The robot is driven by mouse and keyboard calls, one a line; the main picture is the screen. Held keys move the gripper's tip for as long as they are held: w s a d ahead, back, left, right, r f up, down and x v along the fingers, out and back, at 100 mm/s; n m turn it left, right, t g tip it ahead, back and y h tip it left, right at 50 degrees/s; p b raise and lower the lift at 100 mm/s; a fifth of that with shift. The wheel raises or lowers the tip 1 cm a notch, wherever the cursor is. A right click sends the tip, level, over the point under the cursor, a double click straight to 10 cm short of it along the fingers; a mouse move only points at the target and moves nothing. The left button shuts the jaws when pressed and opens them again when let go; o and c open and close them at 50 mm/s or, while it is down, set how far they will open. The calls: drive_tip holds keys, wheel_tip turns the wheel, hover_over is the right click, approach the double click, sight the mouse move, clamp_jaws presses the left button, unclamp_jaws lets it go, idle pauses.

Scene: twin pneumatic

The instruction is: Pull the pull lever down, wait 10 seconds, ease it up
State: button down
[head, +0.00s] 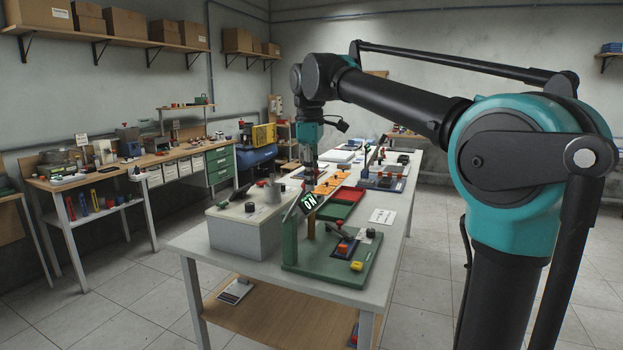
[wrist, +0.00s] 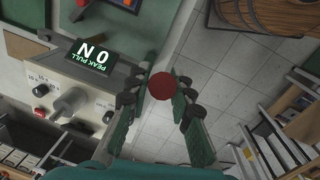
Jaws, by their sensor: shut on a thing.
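In the wrist view a dark red round knob (wrist: 163,86), seemingly the end of the pull lever, sits between the fingers of my gripper (wrist: 161,92). My gripper is shut on it. The lever's shaft is hidden beneath the knob. A black display (wrist: 92,57) reads "PEAK PULL" and 0 N, upside down in this view. In the head view my gripper (head: 309,167) points down above the table, behind the tilted display (head: 309,201). The knob cannot be made out in that view.
A pale box with a dial (wrist: 70,104) lies left of my gripper in the wrist view. A green-based fixture (head: 318,269) stands at the table's (head: 187,242) near end, with trays and small devices farther back. A wooden barrel (wrist: 270,28) stands at upper right.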

idle(0.4)
drive_tip(key=s+d+f+t+y, duration=0.1)
drive_tip(key=d+f+t+y, duration=0.1)
drive_tip(key=d+f+y, duration=0.2)
drive_tip(key=s+d+f+t+y, duration=0.2)
drive_tip(key=d+f+y, duration=0.1)
drive_tip(key=f+y, duration=0.4)
drive_tip(key=shift+d+f+m, duration=0.3)
drive_tip(key=shift+d+f, duration=0.1)
drive_tip(key=shift+f, duration=1.2)
drive_tip(key=c, duration=1.3)
unclamp_jaws()
drive_tip(key=shift+w, duration=0.1)
